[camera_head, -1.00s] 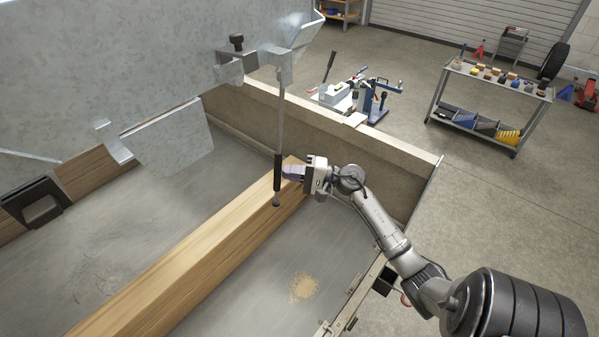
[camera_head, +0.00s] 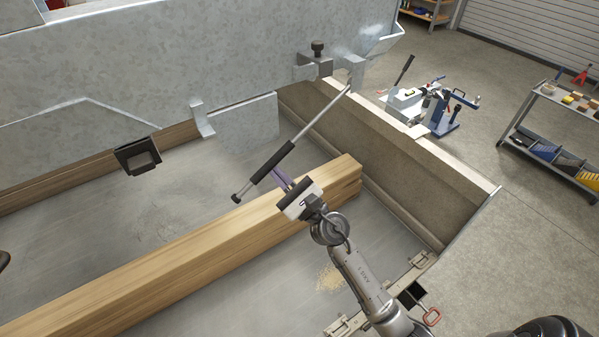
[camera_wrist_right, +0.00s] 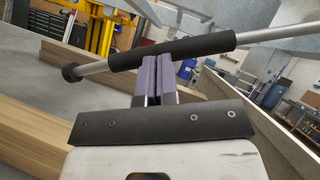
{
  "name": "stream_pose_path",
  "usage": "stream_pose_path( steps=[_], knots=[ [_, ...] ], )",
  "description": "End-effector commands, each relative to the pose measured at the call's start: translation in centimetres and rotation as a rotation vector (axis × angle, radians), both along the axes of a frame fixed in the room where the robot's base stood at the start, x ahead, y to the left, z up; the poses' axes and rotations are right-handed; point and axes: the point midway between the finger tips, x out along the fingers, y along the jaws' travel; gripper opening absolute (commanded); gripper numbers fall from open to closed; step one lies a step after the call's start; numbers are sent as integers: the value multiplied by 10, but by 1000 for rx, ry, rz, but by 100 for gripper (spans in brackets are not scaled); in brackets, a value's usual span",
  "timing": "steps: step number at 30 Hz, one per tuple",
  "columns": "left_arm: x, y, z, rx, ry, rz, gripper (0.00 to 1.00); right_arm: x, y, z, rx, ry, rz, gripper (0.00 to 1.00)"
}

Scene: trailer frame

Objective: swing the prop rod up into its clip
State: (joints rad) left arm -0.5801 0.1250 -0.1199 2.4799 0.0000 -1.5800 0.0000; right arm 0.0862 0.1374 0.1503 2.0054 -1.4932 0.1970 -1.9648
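The prop rod (camera_head: 318,118) is a thin grey rod with a black sleeve (camera_head: 263,168) and a dark knob at its free lower end. It hangs slanted down to the left from a bracket (camera_head: 354,68) at the right of the grey panel. A small metal bracket (camera_head: 203,119) on the panel's lower edge looks like the clip; the rod is below and apart from it. My right gripper (camera_head: 280,178) has its purple fingers close together, their tips against the sleeve. In the right wrist view the sleeve (camera_wrist_right: 172,51) runs across the fingertips (camera_wrist_right: 158,60), not between them. My left gripper is not in view.
A thick wooden beam (camera_head: 190,250) lies on the trailer bed below the rod and my right gripper. A black square socket (camera_head: 138,156) is left of the bracket. The trailer's side wall (camera_head: 385,160) stands to the right.

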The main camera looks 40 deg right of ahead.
Motion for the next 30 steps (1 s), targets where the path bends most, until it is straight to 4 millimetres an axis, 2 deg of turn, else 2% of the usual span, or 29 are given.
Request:
stream_pose_path(
  steps=[1,3,9,15,22,30],
  knots=[
    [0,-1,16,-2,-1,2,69,3,6,19,46,-9,-4,0],
    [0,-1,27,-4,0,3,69,4,14,33,108,-20,-5,0],
    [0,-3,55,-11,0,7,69,7,31,71,270,-46,-6,0],
    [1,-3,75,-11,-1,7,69,9,39,99,388,-66,-7,0],
    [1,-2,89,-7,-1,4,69,10,43,118,474,-79,-9,0],
    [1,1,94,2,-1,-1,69,10,43,125,513,-86,-10,0]
  ],
)
